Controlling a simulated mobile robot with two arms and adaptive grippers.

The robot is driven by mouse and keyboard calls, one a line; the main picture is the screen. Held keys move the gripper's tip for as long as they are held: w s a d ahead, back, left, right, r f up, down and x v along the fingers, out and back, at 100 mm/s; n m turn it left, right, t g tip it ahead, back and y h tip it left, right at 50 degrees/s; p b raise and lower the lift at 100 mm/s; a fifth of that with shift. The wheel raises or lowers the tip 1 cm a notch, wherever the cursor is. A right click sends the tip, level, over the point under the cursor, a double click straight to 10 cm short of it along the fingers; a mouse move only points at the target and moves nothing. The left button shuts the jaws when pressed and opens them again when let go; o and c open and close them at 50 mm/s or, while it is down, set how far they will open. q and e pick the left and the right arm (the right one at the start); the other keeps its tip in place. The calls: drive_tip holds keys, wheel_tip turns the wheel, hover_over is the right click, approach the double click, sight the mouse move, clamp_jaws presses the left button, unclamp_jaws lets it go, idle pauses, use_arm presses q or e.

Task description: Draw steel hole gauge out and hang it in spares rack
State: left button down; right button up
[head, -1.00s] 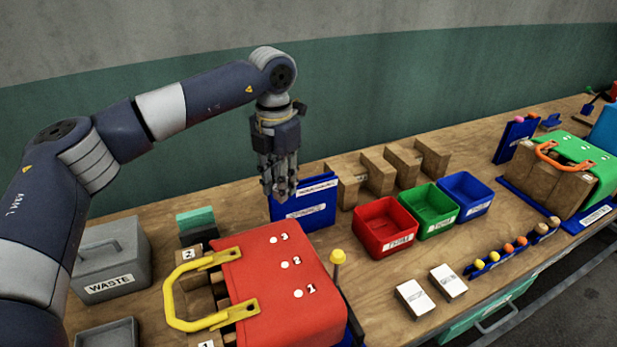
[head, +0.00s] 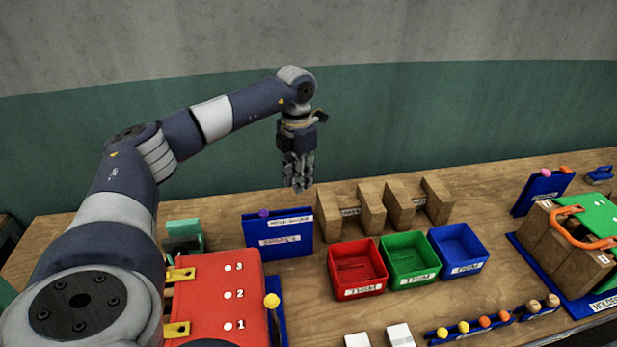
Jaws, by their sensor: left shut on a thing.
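My left gripper (head: 298,186) is shut and points down in the air, to the right of and above the blue holder. The thing in its jaws is grey like the fingers and hard to tell from them; I take it for the steel hole gauge. The blue holder (head: 279,228) carries two white labels, the upper apparently naming hole gauges, and a purple knob at its top left. A wooden rack (head: 372,210) of upright blocks with small white labels stands to its right; its labels are too small to read surely. My right gripper is not in view.
Red (head: 357,270), green (head: 408,261) and blue (head: 458,252) bins stand before the wooden rack. White cards lie at the front.

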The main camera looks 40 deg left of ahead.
use_arm(q)
drive_tip(key=shift+w+f, duration=0.1)
drive_tip(key=shift+f, duration=0.05)
drive_tip(key=shift+d+f+b, duration=0.15)
drive_tip(key=shift+f+b, duration=0.15)
drive_tip(key=shift+f, duration=0.15)
drive_tip(key=shift+f+b, duration=0.4)
drive_tip(key=shift+f, duration=0.25)
drive_tip(key=shift+f+b, duration=1)
drive_tip(key=shift+f, duration=0.65)
drive_tip(key=shift+f+b, duration=0.45)
drive_tip(key=shift+f, duration=0.5)
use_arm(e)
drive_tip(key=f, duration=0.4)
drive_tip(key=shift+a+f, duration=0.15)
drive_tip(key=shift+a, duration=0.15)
